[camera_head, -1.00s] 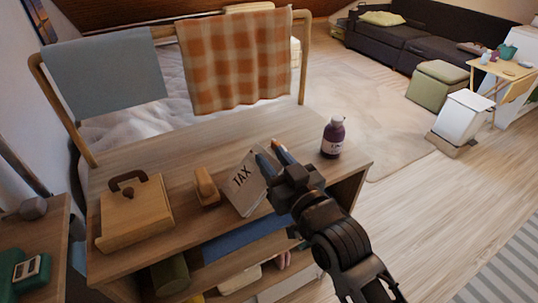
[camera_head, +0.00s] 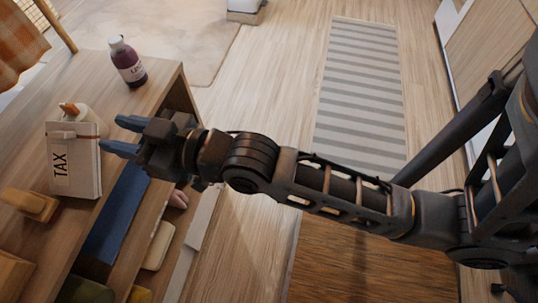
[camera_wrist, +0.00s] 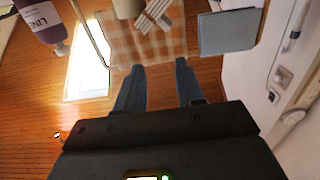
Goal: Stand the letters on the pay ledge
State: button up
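A pale, flat item marked TAX (camera_head: 75,170), likely one of the letters, is on the wooden desk top near its front edge. I cannot tell if it stands or leans. A small white and orange thing (camera_head: 78,112) shows just behind it. My gripper (camera_head: 121,136) is to the right of the TAX item, apart from it. Its two blue fingers are spread with nothing between them; they also show apart in the wrist view (camera_wrist: 160,88). I cannot pick out the pay ledge or other letters for certain.
A purple bottle (camera_head: 128,62) with a white label stands at the desk's far right corner. A wooden block (camera_head: 30,204) lies left of the TAX item. A striped rug (camera_head: 360,95) lies on open floor.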

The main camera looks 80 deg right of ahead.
jog(key=s+f+g, duration=0.2)
jog(key=s+g, duration=0.1)
jog(key=s, duration=2.4)
jog(key=shift+s+f, duration=0.15)
jog(key=shift+f, duration=0.05)
jog(key=shift+s+r, duration=0.15)
jog(key=shift+s, duration=0.15)
jog(key=shift+c, duration=0.5)
jog(key=shift+s, duration=0.15)
jog(key=shift+c, duration=1.1)
